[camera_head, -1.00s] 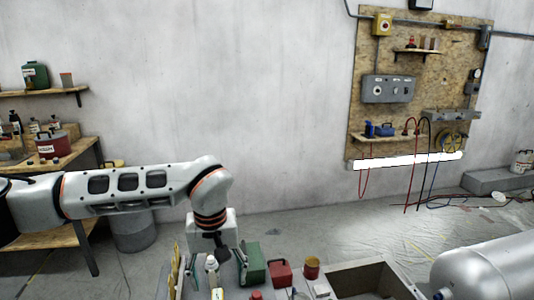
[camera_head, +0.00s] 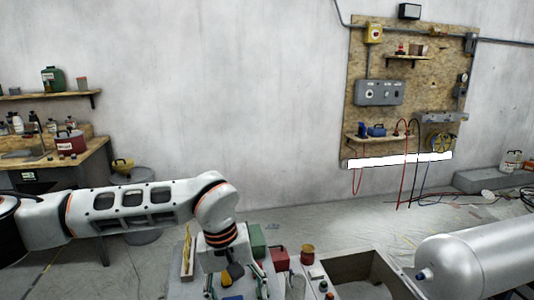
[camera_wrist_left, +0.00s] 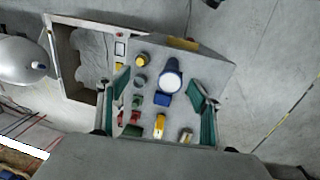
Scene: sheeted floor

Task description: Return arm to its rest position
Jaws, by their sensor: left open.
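My left arm (camera_head: 140,205) reaches in from the left in the head view, and its wrist bends down over the worktop. My left gripper (camera_head: 237,284) points down there, with its lower end near the bottom edge. In the left wrist view my left gripper (camera_wrist_left: 157,82) has its two green-padded fingers spread wide. Nothing is held between them. Below lie small things on the grey worktop, among them a dark blue item with a white round top (camera_wrist_left: 171,82) and a yellow item (camera_wrist_left: 159,125). My right gripper is not in view.
A wooden bench (camera_head: 85,160) stands at left.

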